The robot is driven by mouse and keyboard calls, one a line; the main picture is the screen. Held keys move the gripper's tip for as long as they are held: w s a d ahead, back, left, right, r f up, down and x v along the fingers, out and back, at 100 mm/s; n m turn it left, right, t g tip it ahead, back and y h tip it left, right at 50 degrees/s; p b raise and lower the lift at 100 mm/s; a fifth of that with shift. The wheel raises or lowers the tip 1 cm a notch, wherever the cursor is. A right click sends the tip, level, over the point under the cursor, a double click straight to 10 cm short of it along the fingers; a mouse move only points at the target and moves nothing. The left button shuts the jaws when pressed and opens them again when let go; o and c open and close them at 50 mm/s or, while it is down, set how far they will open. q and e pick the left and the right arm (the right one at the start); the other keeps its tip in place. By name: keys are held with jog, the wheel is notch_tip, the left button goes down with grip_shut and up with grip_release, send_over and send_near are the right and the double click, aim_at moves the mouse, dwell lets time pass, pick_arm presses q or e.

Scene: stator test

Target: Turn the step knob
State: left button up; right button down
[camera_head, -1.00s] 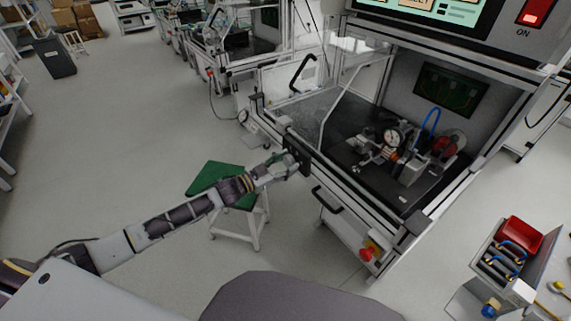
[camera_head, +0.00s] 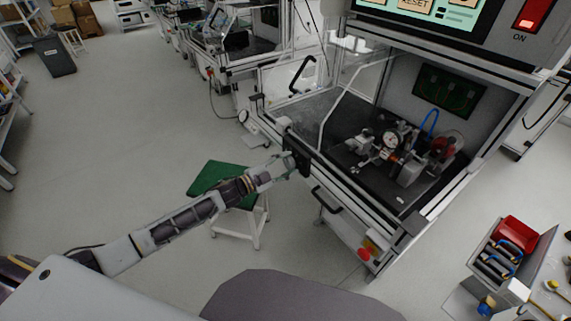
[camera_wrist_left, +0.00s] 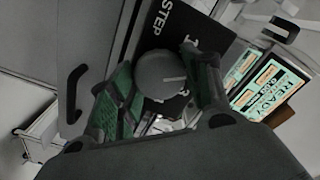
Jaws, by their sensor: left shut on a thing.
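The step knob (camera_wrist_left: 160,75) is a round grey dial with a light pointer line, on a black panel (camera_wrist_left: 200,28) marked STEP, in the left wrist view. My left gripper (camera_wrist_left: 160,82) is shut on the knob, with a green-padded finger on either side of it. In the head view my left gripper (camera_head: 288,160) is at the black panel (camera_head: 297,152) on the front of the test bench, and the knob is hidden there. My right gripper is not in view.
The test bench (camera_head: 350,208) has a dark work surface with a dial gauge (camera_head: 391,138) and fixture. A green-topped stool (camera_head: 222,175) stands below my left arm. A red bin (camera_head: 519,235) is at the lower right. Open floor lies to the left.

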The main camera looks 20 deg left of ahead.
pick_arm(q)
jog(key=shift+m, duration=0.7)
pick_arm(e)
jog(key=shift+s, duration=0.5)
pick_arm(q)
jog(key=o, duration=1)
jog(key=shift+o, duration=0.2)
jog(key=shift+v, duration=1.45)
jog(key=v, duration=0.9)
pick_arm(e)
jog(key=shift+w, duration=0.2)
pick_arm(q)
jog(key=shift+f, duration=0.1)
